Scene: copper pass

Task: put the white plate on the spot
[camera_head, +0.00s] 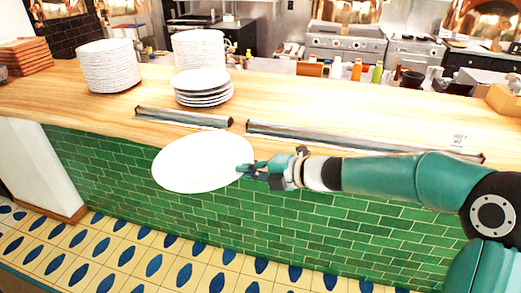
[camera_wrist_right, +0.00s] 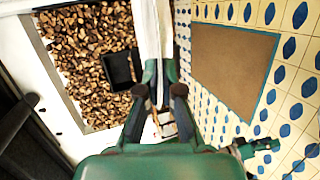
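A round white plate (camera_head: 203,162) is held out in front of the green-tiled counter face, in the head view. My right gripper (camera_head: 246,170) is shut on the plate's right rim, and its arm comes in from the right. In the right wrist view the plate (camera_wrist_right: 152,32) shows nearly edge-on, as a white strip beyond the fingers of my right gripper (camera_wrist_right: 160,75). I cannot make out a clear spot; small dark lettering (camera_head: 459,139) is on the counter at the right.
The wooden counter (camera_head: 60,98) holds a short stack of plates (camera_head: 204,88), taller stacks (camera_head: 108,66) behind, and metal rails (camera_head: 330,138) along its front. Bottles (camera_head: 357,70) stand at the back. The right wrist view shows a brown mat (camera_wrist_right: 232,65) on the tiled floor.

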